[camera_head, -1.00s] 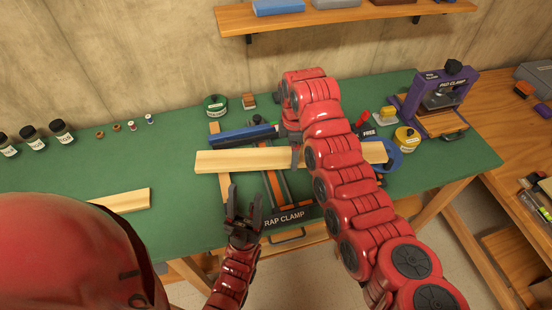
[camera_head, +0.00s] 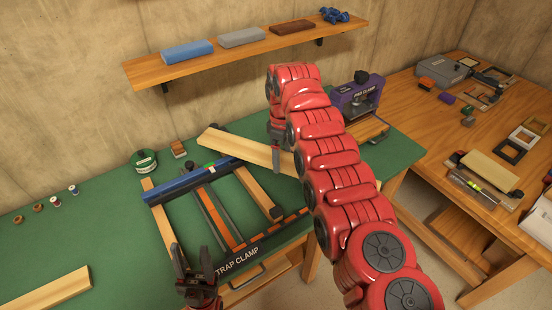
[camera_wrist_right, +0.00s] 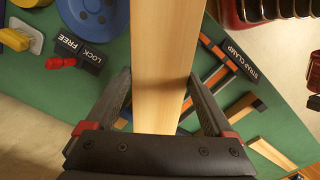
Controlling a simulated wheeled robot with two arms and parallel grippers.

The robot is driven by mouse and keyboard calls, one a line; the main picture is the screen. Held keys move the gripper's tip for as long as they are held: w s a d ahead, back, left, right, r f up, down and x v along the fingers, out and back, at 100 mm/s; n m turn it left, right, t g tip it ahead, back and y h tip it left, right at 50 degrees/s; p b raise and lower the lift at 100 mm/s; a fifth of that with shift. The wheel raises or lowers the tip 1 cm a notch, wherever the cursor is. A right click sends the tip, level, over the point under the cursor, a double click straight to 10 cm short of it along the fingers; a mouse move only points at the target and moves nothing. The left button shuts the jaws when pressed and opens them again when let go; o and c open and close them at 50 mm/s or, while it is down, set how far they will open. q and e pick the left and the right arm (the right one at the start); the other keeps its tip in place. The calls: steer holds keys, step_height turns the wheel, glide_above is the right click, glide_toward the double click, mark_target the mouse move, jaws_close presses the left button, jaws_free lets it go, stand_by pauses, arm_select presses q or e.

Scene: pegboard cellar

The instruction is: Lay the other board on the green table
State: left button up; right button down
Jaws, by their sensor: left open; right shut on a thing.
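A long pale wooden board (camera_head: 238,147) is held by my right gripper (camera_head: 276,146), above the back of the green table (camera_head: 110,205). The board slants from upper left to lower right, and my right arm hides its right part. In the right wrist view the board (camera_wrist_right: 164,65) runs between the two fingers of my right gripper (camera_wrist_right: 160,103). A second pale board (camera_head: 45,291) lies on the green table at the lower left. My left gripper (camera_head: 194,262) is open and empty at the table's front, left of the strap clamp's label.
A strap clamp (camera_head: 212,213) with a blue bar lies on the green table. A green tin (camera_head: 144,160) and a purple pad clamp (camera_head: 355,98) stand at the back. A wooden shelf (camera_head: 245,54) hangs above. A cluttered wooden bench (camera_head: 415,120) is at the right.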

mark_target(293, 157)
steer(key=shift+w+d+r+m, duration=0.15)
steer(key=shift+d+r+m, duration=0.15)
steer(key=shift+d, duration=0.1)
steer(key=shift+w+d+r+m, duration=0.1)
steer(key=shift+d+r+m, duration=0.05)
steer(key=shift+d+m, duration=0.2)
steer(key=shift+d+r, duration=0.1)
steer(key=shift+d, duration=0.4)
steer(key=shift+d+m, duration=0.1)
steer(key=shift+m, duration=0.15)
steer(key=shift+w+d+r, duration=0.1)
steer(key=shift+w+d, duration=0.05)
steer(key=shift+d, duration=0.1)
